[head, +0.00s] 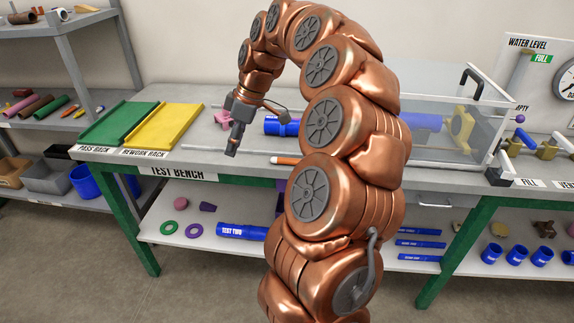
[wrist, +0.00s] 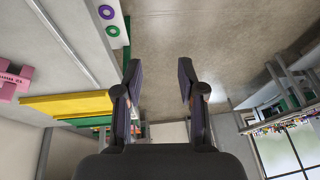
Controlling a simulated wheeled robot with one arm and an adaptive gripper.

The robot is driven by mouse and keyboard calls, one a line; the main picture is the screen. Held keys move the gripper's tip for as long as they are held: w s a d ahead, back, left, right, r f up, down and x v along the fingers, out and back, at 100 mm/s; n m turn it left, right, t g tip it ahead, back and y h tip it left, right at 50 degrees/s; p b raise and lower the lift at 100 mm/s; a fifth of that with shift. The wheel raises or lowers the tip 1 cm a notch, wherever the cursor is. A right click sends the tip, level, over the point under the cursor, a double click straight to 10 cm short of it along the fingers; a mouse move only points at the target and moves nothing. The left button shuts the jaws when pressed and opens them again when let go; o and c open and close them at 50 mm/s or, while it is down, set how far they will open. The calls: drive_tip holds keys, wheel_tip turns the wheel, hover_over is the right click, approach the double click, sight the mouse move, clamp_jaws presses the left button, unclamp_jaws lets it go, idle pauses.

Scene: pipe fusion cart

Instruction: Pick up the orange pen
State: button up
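The orange pen (head: 286,161) lies on the test bench (head: 215,172) near its front edge in the head view. Its right part is hidden behind my arm. My gripper (head: 232,151) hangs above the bench, left of the pen and apart from it. In the wrist view my gripper (wrist: 160,75) has its two fingers spread with nothing between them. The pen is not seen in the wrist view.
A green rack (head: 110,126) and a yellow rack (head: 163,128) are at the bench's left. A pink part (head: 222,118) and a blue pipe (head: 283,127) lie behind my gripper. A clear tank (head: 440,110) stands on the right.

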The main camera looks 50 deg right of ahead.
drive_tip(key=d+f, duration=0.3)
drive_tip(key=d, duration=0.6)
drive_tip(key=t+b, duration=0.1)
approach(275, 158)
drive_tip(key=shift+s+a+f+h, duration=0.1)
drive_tip(key=shift+a+f+h, duration=0.25)
drive_tip(key=shift+f, duration=0.2)
drive_tip(key=shift+d+f, duration=0.1)
drive_tip(key=shift+f, duration=0.1)
drive_tip(key=shift+w+p+x, duration=0.2)
drive_tip(key=shift+p+x, duration=0.3)
drive_tip(key=shift+x, duration=1.35)
drive_tip(key=shift+w+p+x, duration=0.2)
drive_tip(key=shift+p+x, duration=0.3)
drive_tip(key=shift+x, duration=1.4)
drive_tip(key=shift+s+r, duration=0.1)
drive_tip(key=shift+r, duration=0.1)
clamp_jaws()
